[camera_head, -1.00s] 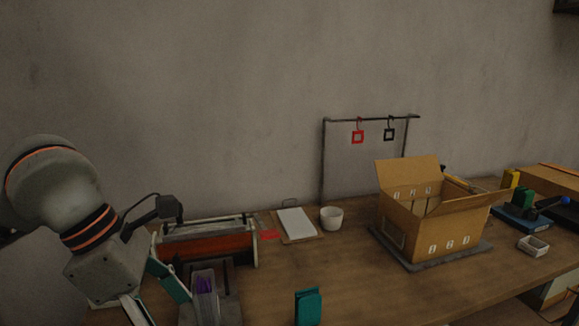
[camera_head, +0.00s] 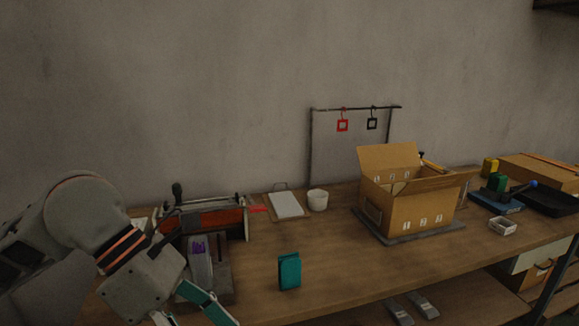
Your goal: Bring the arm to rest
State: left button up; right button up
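My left arm comes in from the lower left. Its gripper (camera_head: 190,314) is at the bottom edge, in front of the machine with the red panel at the left of the bench. Its fingers spread apart and look open. The fingertips run out of the picture, and nothing shows between the visible parts. A teal folded item (camera_head: 289,270) stands upright on the bench to the right of the gripper, apart from it. My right arm and gripper are not in view.
The red-panelled machine (camera_head: 208,221) and a stand with a purple item (camera_head: 199,250) are close to my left arm. A white cup (camera_head: 317,200), an open cardboard box (camera_head: 408,207) and a small white tray (camera_head: 502,226) stand farther right.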

pick_arm(q)
jog(key=s+d+r+n+g+h, duration=0.25)
jog(key=d+r+n+h, duration=0.4)
jog(key=d+h, duration=0.45)
jog(key=w+a+f+n+t+y, duration=0.1)
jog(key=w+a+f+n+t, duration=0.5)
jog(key=n+t, duration=0.5)
jog(key=w+a+f+n+t+y, duration=0.1)
jog(key=w+a+f+n+t, duration=0.25)
jog(key=w+n+t, duration=0.75)
jog(key=s+a+f+n+y, duration=0.1)
jog(key=a+f+n+y, duration=0.15)
jog(key=f+n, duration=0.25)
jog(key=a+f+n+y, duration=0.1)
jog(key=f+n+y, duration=0.3)
jog(key=f, duration=0.2)
jog(key=s+a+f+n+g+y, duration=0.2)
jog(key=s+f, duration=0.3)
jog(key=f, duration=0.4)
jog(key=s+a+f+n+g+y, duration=0.3)
jog(key=s+f+n, duration=0.1)
jog(key=f, duration=0.5)
jog(key=s+a+f+n+g+y, duration=0.2)
jog(key=s+a+f+n, duration=0.1)
jog(key=s+f, duration=0.4)
notch_tip(320, 180, down, 3)
jog(key=shift+a+f, duration=0.1)
jog(key=shift+a, duration=0.15)
